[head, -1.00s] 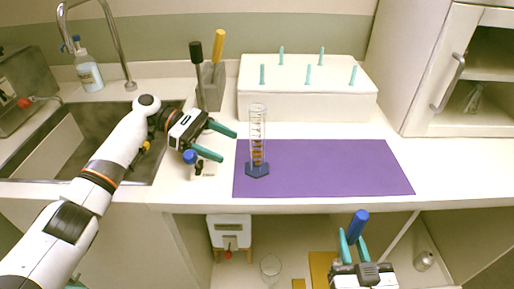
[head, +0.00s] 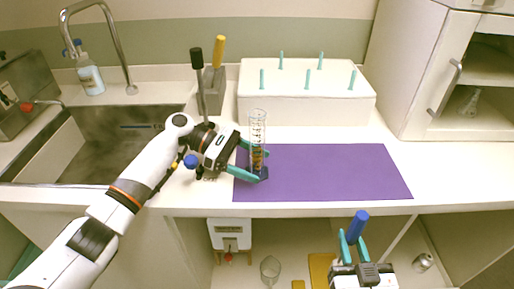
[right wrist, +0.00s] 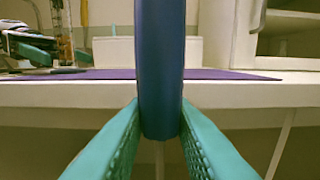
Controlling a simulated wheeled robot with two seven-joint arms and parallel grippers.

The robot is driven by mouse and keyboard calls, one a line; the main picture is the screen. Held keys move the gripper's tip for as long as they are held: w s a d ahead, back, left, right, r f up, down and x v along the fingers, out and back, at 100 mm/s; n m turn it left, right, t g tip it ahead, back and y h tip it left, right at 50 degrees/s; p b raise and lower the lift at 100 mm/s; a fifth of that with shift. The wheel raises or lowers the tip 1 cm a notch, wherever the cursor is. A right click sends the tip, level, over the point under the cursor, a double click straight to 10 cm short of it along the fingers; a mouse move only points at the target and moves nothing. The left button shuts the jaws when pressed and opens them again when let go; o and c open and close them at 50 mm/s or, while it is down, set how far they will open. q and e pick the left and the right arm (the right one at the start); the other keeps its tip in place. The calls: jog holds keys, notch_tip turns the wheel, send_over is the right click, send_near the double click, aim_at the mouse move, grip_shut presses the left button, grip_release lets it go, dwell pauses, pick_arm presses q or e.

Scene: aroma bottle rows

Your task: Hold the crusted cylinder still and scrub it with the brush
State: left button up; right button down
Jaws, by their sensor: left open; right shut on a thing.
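The crusted cylinder (head: 258,122) is a clear graduated cylinder with brown crust low inside and a blue base. It stands upright on the left end of the purple mat (head: 330,172). My left gripper (head: 257,163) is open at its lower part, fingers on either side; whether they touch it I cannot tell. My right gripper (head: 353,247) is shut on an upright blue handle (head: 359,226), taken as the brush's, in front of the counter edge. The handle fills the middle of the right wrist view (right wrist: 160,70) between both fingers; no bristles show.
A white rack (head: 305,105) with several teal pegs stands behind the mat. A grey holder (head: 213,85) with black and yellow handles stands behind my left gripper. The sink (head: 60,150) is at left, a white cabinet (head: 425,100) at right. The mat's right part is clear.

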pick_arm(q)
jog(key=c, duration=1.2)
jog(key=shift+c, duration=0.2)
